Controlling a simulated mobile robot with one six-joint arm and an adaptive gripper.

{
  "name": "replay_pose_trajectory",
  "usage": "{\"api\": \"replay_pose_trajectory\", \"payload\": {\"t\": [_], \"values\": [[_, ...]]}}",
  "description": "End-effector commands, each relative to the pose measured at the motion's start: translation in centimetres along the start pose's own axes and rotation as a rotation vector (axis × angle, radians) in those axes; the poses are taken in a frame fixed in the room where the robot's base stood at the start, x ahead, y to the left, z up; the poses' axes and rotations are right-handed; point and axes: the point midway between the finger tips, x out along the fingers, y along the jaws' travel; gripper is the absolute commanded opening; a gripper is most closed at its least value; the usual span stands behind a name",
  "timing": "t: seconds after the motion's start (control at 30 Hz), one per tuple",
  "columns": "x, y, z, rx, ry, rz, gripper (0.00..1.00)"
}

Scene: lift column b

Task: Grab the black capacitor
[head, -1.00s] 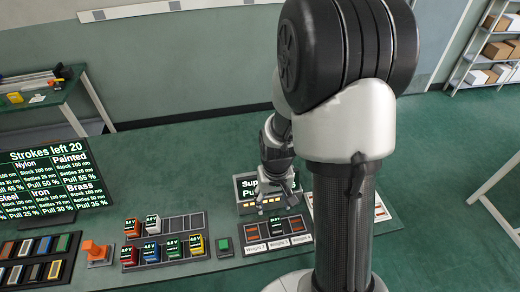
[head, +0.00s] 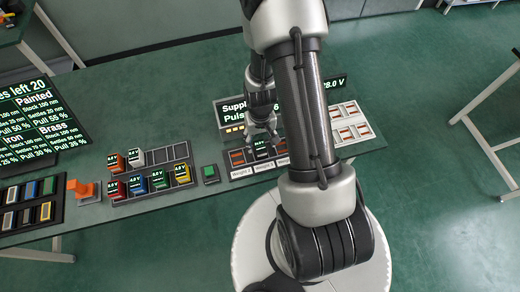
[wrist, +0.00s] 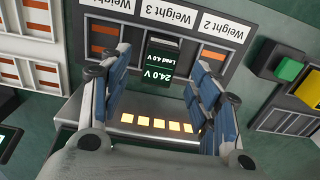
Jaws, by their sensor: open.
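A small dark block with a lit label, which looks like the black capacitor (head: 262,150), sits in the middle slot of the weight tray, in front of the supply box. My gripper (head: 262,135) is just above that slot, pointing down. In the wrist view my gripper (wrist: 166,56) is open, with one finger left of the block and one right, and gaps on both sides. Contact with the block is not visible.
The supply box (head: 232,115) stands close behind my gripper. A green button (head: 210,173) and a rack of coloured capacitors (head: 150,178) lie to the left. An orange-and-white slotted panel (head: 350,130) lies to the right. The orange lever (head: 82,189) is further left.

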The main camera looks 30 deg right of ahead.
Motion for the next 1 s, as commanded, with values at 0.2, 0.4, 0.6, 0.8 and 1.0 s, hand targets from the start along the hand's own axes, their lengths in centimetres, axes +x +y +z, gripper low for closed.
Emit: {"api": "replay_pose_trajectory", "payload": {"t": [0.2,0.4,0.6,0.8,1.0], "values": [[3.5,0.0,-0.3,0.0,-0.003,0.0,0.57],[5.0,0.0,-0.3,0.0,0.0,0.001,0.57],[5.0,0.0,-0.3,0.0,0.001,0.001,0.57],[5.0,0.0,-0.3,0.0,0.0,0.001,0.45],[5.0,0.0,-0.3,0.0,0.0,0.001,0.31]]}}
